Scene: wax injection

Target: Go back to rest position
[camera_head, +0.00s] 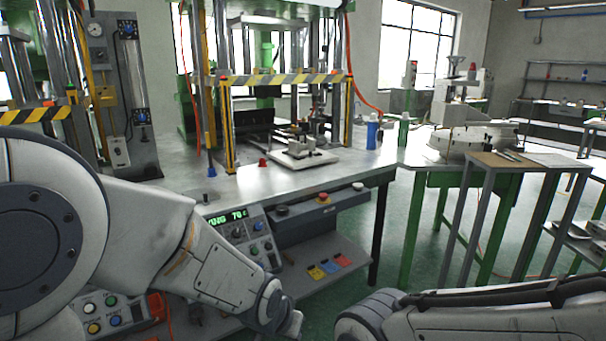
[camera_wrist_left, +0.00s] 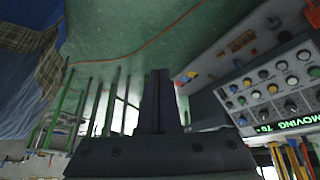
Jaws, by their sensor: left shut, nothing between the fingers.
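My left arm reaches in from the left in the head view, its wrist end low at the bottom edge in front of the control panel; its fingers do not show there. In the left wrist view my left gripper (camera_wrist_left: 158,88) is shut, its two dark fingers together with nothing between them. It points over the green floor, with the control panel (camera_wrist_left: 272,88) to its right. Links of my right arm lie at the bottom right of the head view; the right gripper is out of frame.
The press table (camera_head: 225,193) stands ahead with the wax press and a control panel (camera_head: 240,232) at its front. A blue bottle (camera_head: 371,135) stands on its right side. A green-legged table (camera_head: 425,165) and a small stand (camera_head: 497,163) are at right. Green floor between is free.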

